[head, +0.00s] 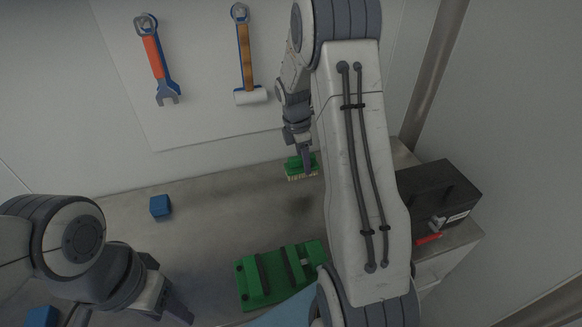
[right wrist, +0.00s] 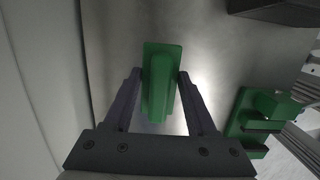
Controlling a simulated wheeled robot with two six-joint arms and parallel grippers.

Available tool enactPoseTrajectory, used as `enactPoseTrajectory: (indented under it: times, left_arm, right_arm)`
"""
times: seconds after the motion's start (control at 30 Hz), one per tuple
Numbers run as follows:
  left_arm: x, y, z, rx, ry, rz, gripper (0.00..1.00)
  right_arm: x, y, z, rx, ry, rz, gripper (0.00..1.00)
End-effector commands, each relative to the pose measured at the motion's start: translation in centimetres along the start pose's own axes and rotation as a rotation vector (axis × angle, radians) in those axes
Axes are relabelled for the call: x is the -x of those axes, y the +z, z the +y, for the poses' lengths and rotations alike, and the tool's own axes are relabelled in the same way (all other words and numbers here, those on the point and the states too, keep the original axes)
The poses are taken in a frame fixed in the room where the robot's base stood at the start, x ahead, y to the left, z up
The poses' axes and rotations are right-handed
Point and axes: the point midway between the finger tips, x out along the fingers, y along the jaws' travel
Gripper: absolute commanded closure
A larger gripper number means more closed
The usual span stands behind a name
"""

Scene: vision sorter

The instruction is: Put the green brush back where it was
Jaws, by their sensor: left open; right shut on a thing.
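The green brush (head: 294,164) has pale bristles pointing down and is at the back of the table near the wall. My right gripper (head: 305,152) is shut on it from above. In the right wrist view the green brush (right wrist: 160,75) sits between the two fingers of my right gripper (right wrist: 158,95). I cannot tell whether the bristles touch the tabletop. My left gripper (head: 170,312) is open and empty at the lower left, partly cut off by the frame edge.
A green block with dark slots (head: 256,282) lies at the table's front. Blue cubes (head: 160,207) (head: 40,317) are at left. A dark toolbox (head: 438,190) and red item (head: 429,239) are right. A wrench (head: 154,58) and hammer (head: 245,60) hang on the wall. The table's middle is clear.

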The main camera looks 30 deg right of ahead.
Motion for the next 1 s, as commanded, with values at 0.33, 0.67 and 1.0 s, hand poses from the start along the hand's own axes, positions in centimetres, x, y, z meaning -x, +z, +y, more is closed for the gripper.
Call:
enactPoseTrajectory:
  times: [0.33,0.67,1.0]
  left_arm:
    - [1.4,-0.1,0.1,0.001,0.000,0.000,0.50]
    - [2.7,-0.1,0.2,0.002,0.000,0.000,0.50]
    - [2.5,-0.1,0.2,0.002,0.000,0.000,0.50]
  right_arm:
    - [-2.4,-2.4,3.9,0.000,0.000,-0.001,0.88]
    - [-6.2,-3.0,3.9,0.002,0.000,0.000,0.88]
    - [-6.3,-3.0,3.9,0.001,0.001,0.000,0.28]
